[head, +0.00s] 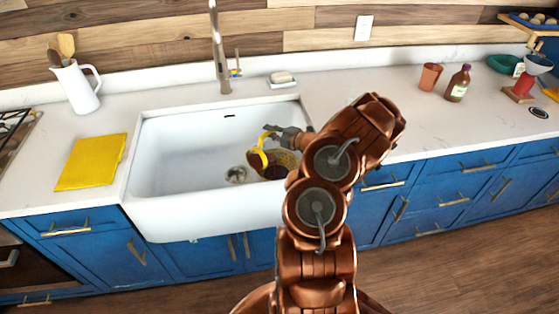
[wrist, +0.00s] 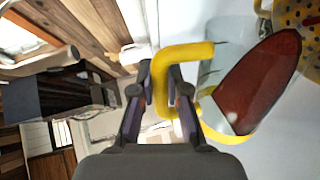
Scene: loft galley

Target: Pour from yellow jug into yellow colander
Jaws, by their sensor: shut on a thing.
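My gripper (head: 276,131) is shut on the handle of the yellow jug (head: 258,157) and holds it over the right part of the sink. In the wrist view the gripper fingers (wrist: 162,88) close around the yellow handle (wrist: 196,50). The jug looks tilted, and a dark red-brown surface (wrist: 258,85) shows at its mouth. The yellow colander (head: 286,158), with many holes, is in the sink just right of the jug. Part of it shows at the top right of the wrist view (wrist: 292,18). My arm hides some of the colander. I cannot tell whether anything is flowing.
The white sink (head: 165,150) has a tall faucet (head: 219,50) behind it. A soap dish (head: 281,80) is at its back edge. A yellow cloth (head: 92,162) and white pitcher (head: 78,88) are left. A terracotta cup (head: 430,77) and brown bottle (head: 458,84) stand right.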

